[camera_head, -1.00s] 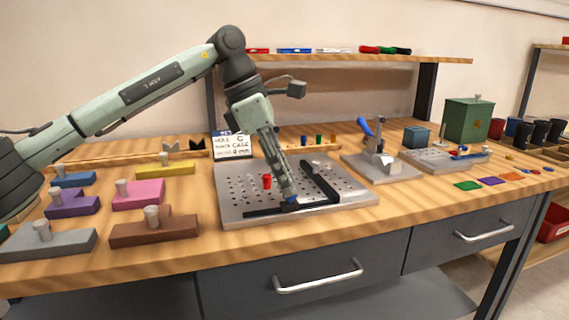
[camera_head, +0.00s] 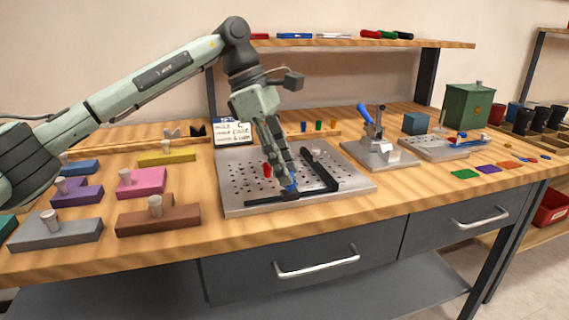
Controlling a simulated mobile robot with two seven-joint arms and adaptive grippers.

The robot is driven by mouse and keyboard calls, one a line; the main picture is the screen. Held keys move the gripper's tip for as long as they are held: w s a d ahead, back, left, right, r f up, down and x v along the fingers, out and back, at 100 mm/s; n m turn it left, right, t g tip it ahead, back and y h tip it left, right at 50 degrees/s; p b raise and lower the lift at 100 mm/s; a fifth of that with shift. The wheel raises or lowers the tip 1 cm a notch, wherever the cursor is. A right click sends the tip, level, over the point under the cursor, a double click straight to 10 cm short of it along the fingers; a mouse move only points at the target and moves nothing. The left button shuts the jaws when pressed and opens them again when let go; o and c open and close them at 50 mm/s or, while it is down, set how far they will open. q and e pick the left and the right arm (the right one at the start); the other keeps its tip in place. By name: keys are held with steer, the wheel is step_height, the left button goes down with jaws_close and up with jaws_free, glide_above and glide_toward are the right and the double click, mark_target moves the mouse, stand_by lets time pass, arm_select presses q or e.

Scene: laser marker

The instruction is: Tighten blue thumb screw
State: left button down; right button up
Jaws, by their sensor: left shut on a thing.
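The blue thumb screw (camera_head: 291,188) sits at the corner of the black L-shaped fence on the perforated metal plate (camera_head: 240,209), near its front edge. My left gripper (camera_head: 288,182) points down at that corner and is shut on the blue thumb screw, covering much of it. A red peg or screw (camera_head: 267,170) stands on the plate left of the gripper. The black fence bar (camera_head: 319,170) runs back along the right side of the plate. My right gripper is not in view.
Colored blocks with pale knobs, such as the brown block (camera_head: 158,221), stand at the left. A blue-handled clamp fixture (camera_head: 376,145) stands right of the plate. A small sign (camera_head: 232,132) stands behind it. The front table strip is clear.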

arm_select(q)
steer(key=c, duration=1.2)
jaws_free()
steer(key=shift+o, duration=0.2)
steer(key=v, duration=1.2)
